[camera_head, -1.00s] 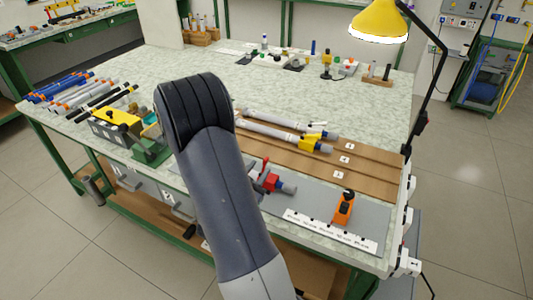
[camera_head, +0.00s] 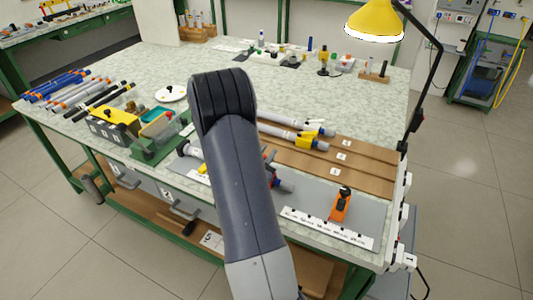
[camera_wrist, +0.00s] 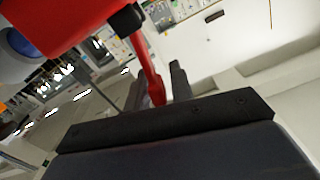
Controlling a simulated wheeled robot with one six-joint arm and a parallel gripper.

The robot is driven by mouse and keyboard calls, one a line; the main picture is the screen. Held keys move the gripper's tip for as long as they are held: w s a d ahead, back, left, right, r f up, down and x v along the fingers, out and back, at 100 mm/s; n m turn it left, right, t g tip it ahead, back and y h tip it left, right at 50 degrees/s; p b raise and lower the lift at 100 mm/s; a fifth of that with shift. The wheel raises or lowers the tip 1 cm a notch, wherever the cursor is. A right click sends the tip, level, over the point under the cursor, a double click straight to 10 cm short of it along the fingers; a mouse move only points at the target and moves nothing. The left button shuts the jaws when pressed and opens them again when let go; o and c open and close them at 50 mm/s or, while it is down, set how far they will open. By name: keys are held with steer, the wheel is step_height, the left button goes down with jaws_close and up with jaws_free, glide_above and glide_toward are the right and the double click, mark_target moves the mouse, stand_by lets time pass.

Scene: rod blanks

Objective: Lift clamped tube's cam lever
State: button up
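The red clamp (camera_wrist: 65,20) fills the upper left of the wrist view, with a pale blue-grey tube end (camera_wrist: 18,45) beside it. Its red cam lever (camera_wrist: 150,75) hangs from a black pivot toward my gripper (camera_wrist: 158,92). My gripper's two dark fingers stand apart, with the lever's end appearing between them; I cannot tell whether either finger touches it. In the head view my arm hides the gripper and most of the clamp.
An orange tool (camera_head: 341,204) stands on the grey mat behind a white labelled strip (camera_head: 325,228). A green stand (camera_head: 160,145) is left of my arm. A yellow lamp (camera_head: 374,25) overhangs the back right.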

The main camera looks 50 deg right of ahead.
jaws_close()
steer(key=shift+w+a+n+b, duration=0.2)
steer(key=shift+w+n+b, duration=0.45)
steer(key=shift+n, duration=0.65)
steer(key=shift+o, duration=1.4)
jaws_free()
steer(key=b+v, duration=0.1)
steer(key=v, duration=0.9)
steer(key=shift+a, duration=0.4)
steer(key=shift+d+r, duration=0.1)
steer(key=shift+d, duration=0.05)
